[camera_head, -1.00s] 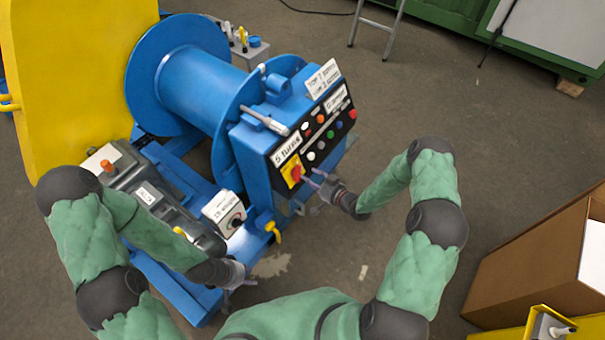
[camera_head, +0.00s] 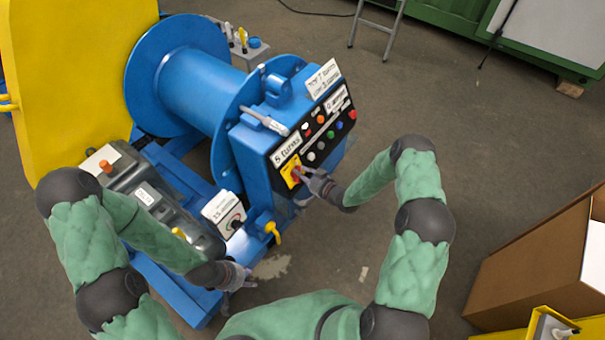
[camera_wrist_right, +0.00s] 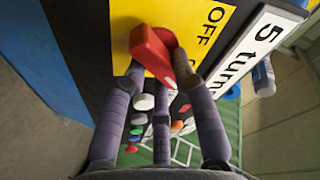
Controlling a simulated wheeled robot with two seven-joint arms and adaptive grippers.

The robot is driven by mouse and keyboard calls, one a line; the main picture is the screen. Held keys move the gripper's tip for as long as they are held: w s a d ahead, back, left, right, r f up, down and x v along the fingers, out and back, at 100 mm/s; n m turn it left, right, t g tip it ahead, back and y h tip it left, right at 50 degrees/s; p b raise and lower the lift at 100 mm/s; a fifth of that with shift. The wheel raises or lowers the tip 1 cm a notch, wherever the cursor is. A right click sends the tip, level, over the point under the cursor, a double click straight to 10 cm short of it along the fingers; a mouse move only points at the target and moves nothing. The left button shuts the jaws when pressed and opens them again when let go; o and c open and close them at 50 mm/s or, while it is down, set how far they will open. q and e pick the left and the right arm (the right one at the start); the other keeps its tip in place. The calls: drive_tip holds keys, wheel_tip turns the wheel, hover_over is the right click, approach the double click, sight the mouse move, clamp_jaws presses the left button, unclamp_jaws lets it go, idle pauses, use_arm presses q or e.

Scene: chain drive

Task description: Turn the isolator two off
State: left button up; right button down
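A red rotary handle on a yellow plate (camera_head: 289,177) sits at the lower left of the black control panel on the blue winch. In the right wrist view the red handle (camera_wrist_right: 150,52) is large, lies slanted, and has "OFF" printed beside it. My right gripper (camera_head: 307,172) is at the handle; its fingertips (camera_wrist_right: 160,75) are apart, with the handle between them. I cannot tell whether both fingers press on it. No number two shows on this switch. My left gripper (camera_head: 245,285) hangs low by the blue frame, away from the switch; its opening is unclear.
A "5 turns" label (camera_head: 287,149) sits above the switch; several coloured buttons and lamps are on the panel (camera_head: 330,130). A box with a black knob (camera_head: 236,222) and a yellow lever (camera_head: 272,232) stand below. A cardboard box (camera_head: 530,265) is at right.

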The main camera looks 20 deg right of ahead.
drive_tip(key=n+y+b, duration=0.1)
drive_tip(key=n+b, duration=0.3)
drive_tip(key=shift+f, duration=0.1)
drive_tip(key=n+y+b, duration=0.1)
drive_tip(key=n+b, duration=0.2)
drive_tip(key=n, duration=0.2)
drive_tip(key=shift+a+n+g, duration=0.15)
drive_tip(key=shift+n+g, duration=0.15)
drive_tip(key=n+b, duration=0.2)
drive_tip(key=n, duration=0.1)
drive_tip(key=n+g+y+b, duration=0.1)
drive_tip(key=n, duration=0.1)
drive_tip(key=shift+a+r, duration=0.1)
drive_tip(key=shift+r, duration=0.15)
drive_tip(key=n+b, duration=0.1)
drive_tip(key=n, duration=0.1)
drive_tip(key=n+g+b, duration=0.1)
drive_tip(key=n, duration=0.2)
drive_tip(key=shift+s+a+r+n+y, duration=0.1)
drive_tip(key=shift+s+a+n+y, duration=0.05)
drive_tip(key=shift+n+y, duration=0.15)
drive_tip(key=shift+g, duration=0.3)
drive_tip(key=c, duration=1)
unclamp_jaws()
